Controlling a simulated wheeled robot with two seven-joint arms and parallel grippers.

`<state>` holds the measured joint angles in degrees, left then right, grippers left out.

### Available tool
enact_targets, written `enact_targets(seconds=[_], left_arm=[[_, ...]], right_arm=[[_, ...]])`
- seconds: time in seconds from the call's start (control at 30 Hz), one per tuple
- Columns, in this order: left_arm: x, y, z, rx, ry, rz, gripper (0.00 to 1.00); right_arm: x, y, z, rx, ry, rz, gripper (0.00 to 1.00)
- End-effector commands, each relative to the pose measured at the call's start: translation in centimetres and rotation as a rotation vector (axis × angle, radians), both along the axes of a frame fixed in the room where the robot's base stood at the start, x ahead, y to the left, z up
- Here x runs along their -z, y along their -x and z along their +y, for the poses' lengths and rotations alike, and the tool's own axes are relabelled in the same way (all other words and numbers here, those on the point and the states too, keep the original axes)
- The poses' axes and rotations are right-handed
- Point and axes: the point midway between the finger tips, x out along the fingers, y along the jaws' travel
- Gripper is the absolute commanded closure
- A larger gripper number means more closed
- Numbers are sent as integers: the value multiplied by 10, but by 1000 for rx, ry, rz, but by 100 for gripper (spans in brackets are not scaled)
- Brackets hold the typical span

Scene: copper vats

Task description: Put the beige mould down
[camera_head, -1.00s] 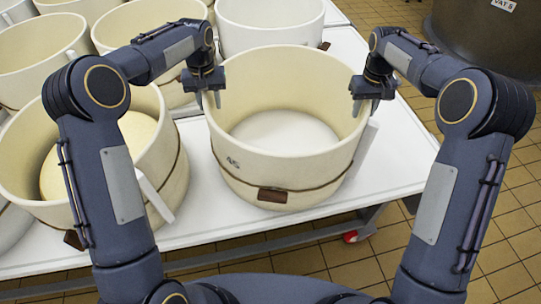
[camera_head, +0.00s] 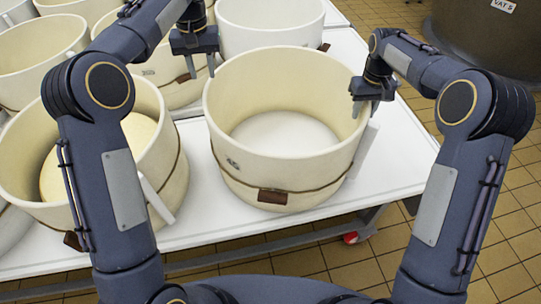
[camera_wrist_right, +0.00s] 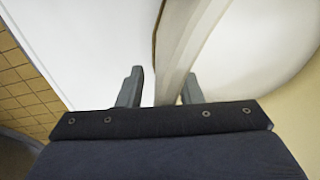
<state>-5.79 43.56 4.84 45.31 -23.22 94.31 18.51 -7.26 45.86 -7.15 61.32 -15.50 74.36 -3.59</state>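The beige mould (camera_head: 262,165), a large round tub with a brown band and a small brown plate, stands upright on the white table. Its inside bottom is white. My left gripper (camera_head: 198,70) is open and empty, above and apart from the mould's left rim. My right gripper (camera_head: 360,105) is at the mould's right rim. In the right wrist view the mould's wall (camera_wrist_right: 178,55) passes between the two fingers of my right gripper (camera_wrist_right: 160,88). A gap shows between the left finger and the wall, so it looks open.
The white table (camera_head: 395,170) has free room right of the mould. Another mould (camera_head: 165,175) with a yellowish content stands close on the left. Several more moulds stand behind. A dark vat (camera_head: 485,40) is at the back right, on a tiled floor (camera_head: 500,230).

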Motion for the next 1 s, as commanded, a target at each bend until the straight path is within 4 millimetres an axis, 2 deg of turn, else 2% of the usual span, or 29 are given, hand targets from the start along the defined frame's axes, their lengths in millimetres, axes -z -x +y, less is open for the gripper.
enact_targets(seconds=[0.17,0.6,0.8,1.0], left_arm=[[-5,0,0,1,0,1,68],[-5,0,0,0,0,1,68],[-4,0,0,0,0,1,68],[-5,0,0,0,0,1,68]], right_arm=[[-12,-1,0,-1,-1,-3,68],[-99,-1,0,0,-1,-4,68],[-118,0,0,0,0,-2,68],[-120,0,0,0,0,1,68]])
